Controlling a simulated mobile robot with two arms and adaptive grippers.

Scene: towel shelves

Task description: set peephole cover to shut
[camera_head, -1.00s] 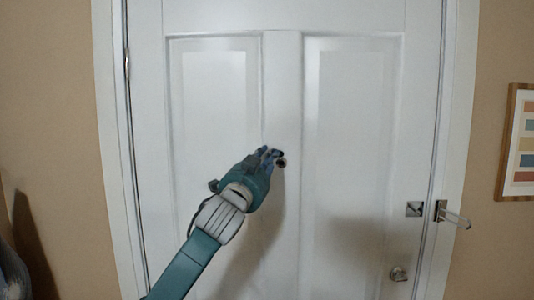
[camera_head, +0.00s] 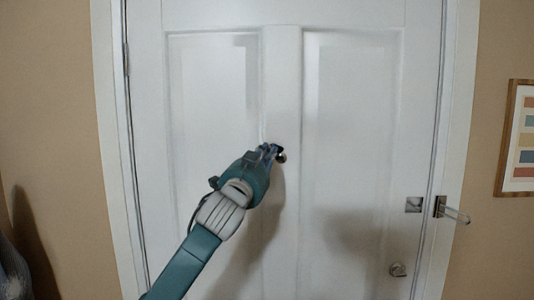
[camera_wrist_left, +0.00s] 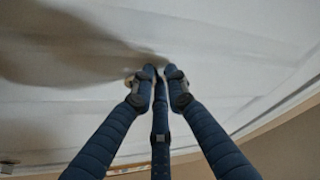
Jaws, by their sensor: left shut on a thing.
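The peephole cover (camera_head: 282,157) is a small round metal piece on the middle stile of the white door (camera_head: 350,150). My left gripper (camera_head: 273,150) is at the cover, its fingertips against or just beside it and hiding part of it. In the left wrist view the fingers (camera_wrist_left: 160,75) are close together at the door face, and a small bit of the cover (camera_wrist_left: 129,80) shows beside a fingertip. The gripper is shut on the cover, though the contact itself is mostly hidden. Whether the cover lies over the peephole cannot be told. My right gripper is not in view.
A door knob (camera_head: 398,270) is at the lower right of the door. A latch plate (camera_head: 413,205) and a bar on the frame (camera_head: 453,213) are above it. A framed picture (camera_head: 515,138) hangs on the right wall. The door face around my gripper is clear.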

